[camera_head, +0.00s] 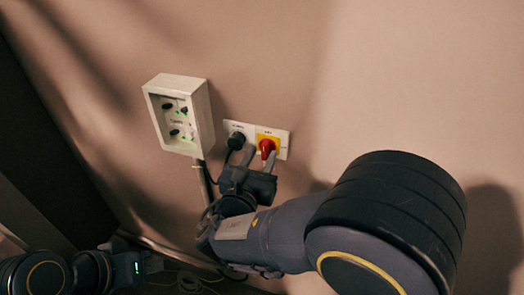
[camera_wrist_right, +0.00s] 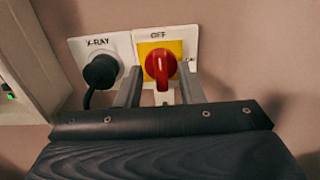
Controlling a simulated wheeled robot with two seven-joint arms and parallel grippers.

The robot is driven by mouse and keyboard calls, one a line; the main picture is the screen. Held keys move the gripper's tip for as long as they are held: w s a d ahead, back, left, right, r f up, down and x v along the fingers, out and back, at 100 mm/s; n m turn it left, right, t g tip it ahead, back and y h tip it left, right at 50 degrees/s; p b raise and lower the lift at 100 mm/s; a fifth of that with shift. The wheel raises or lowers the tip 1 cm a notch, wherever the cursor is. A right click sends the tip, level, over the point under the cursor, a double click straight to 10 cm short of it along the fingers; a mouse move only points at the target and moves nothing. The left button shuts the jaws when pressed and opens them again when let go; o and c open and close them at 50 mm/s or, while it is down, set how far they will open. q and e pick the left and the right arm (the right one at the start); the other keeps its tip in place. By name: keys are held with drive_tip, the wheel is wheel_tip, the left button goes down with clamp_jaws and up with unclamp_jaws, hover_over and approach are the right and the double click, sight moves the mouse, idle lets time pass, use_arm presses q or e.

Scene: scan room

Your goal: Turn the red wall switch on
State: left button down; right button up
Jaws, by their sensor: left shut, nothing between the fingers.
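The red wall switch (camera_wrist_right: 158,66) is a rotary knob on a yellow square plate, with its handle upright under the word OFF. It also shows in the head view (camera_head: 267,147), on the white wall plate. My right gripper (camera_head: 259,157) is at the wall, just in front of the switch. In the right wrist view its two fingers are apart, one on each side of the knob's lower part, with gaps visible. Contact cannot be told. My left gripper (camera_head: 147,263) is low at the left in the head view, shut and away from the switch.
A black plug (camera_wrist_right: 101,71) with a cable sits in the X-RAY socket, close beside the left finger. A white control box (camera_head: 182,115) with small green lights juts from the wall further left. The wall right of the switch is bare.

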drive_tip(key=shift+w+d, duration=0.2)
drive_tip(key=shift+w, duration=0.35)
drive_tip(key=shift+c, duration=0.2)
clamp_jaws()
